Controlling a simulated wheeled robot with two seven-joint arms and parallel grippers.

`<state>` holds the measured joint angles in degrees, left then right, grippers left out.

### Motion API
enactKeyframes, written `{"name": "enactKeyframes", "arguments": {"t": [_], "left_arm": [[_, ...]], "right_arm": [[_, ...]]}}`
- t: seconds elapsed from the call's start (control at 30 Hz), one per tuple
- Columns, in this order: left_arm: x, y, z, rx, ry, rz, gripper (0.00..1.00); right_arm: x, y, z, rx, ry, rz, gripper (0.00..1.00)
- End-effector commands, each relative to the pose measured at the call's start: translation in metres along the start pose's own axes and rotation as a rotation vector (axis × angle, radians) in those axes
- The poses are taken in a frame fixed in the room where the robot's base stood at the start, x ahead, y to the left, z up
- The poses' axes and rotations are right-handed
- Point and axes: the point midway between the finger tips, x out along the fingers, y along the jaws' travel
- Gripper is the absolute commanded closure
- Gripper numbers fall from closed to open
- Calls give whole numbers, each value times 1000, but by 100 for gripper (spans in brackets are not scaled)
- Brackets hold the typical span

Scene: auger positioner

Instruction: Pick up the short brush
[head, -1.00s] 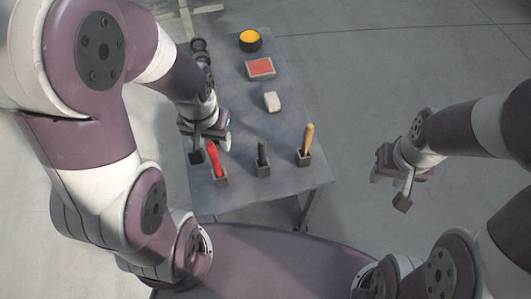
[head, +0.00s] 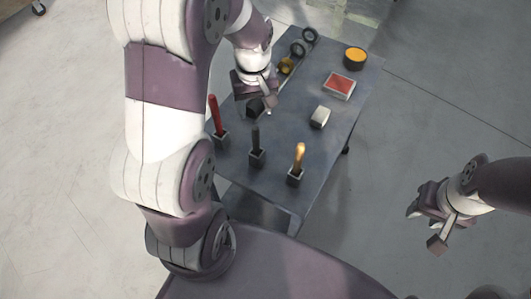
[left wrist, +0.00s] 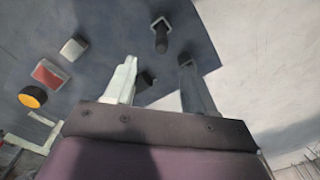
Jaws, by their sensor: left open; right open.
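Three handled tools stand upright in small dark holders along the table's near side: a red-handled one (head: 214,116), a dark-handled one (head: 255,140) and a wooden-handled one (head: 299,158). Their lower ends are hidden, so I cannot tell which is the short brush. My left gripper (head: 258,98) is open over the table, behind the dark and red handles. In the left wrist view, its fingers (left wrist: 157,62) are apart, with a dark blocky thing (left wrist: 146,80) visible between them and a dark upright handle (left wrist: 160,38) beyond. My right gripper (head: 425,215) is open, off the table's right side.
The grey table (head: 285,125) also holds a white block (head: 320,117), a red pad in a tray (head: 339,85), a yellow-topped round container (head: 355,57) and dark rings (head: 303,45) at the back. Floor around the table looks clear.

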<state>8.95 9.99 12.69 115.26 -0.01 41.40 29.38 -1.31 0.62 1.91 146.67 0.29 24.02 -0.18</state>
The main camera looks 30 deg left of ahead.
Motion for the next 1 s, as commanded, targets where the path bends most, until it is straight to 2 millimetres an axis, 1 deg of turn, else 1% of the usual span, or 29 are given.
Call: {"name": "enactKeyframes", "arguments": {"t": [0.07, 0.1, 0.17, 0.3, 0.4, 0.53, 0.7, 0.8, 1.0], "left_arm": [[3, -1, 2, -28, -11, -6, 45], [8, -2, 3, -37, -13, -8, 45], [20, -2, 3, -41, -15, -9, 45], [54, -2, 4, -40, -16, -9, 45], [69, -2, 4, -39, -13, -8, 45], [84, -1, 4, -39, -13, -8, 45], [116, 1, 5, -39, -13, -8, 45], [126, 2, 4, -39, -10, -6, 45], [128, 2, 4, -38, -9, -6, 45]], "right_arm": [[0, 0, 0, 0, 0, 0, 57], [1, 0, 0, 0, 0, 0, 57], [2, 0, 0, 0, 0, 0, 57], [3, 0, 0, 0, 0, 0, 57], [3, 0, 0, 0, 0, 0, 57], [3, 0, 0, 0, 0, 0, 57], [2, 0, 0, 0, 0, 0, 57], [2, 0, 0, 0, 0, 0, 57], [2, 0, 0, 0, 0, 0, 57]]}}
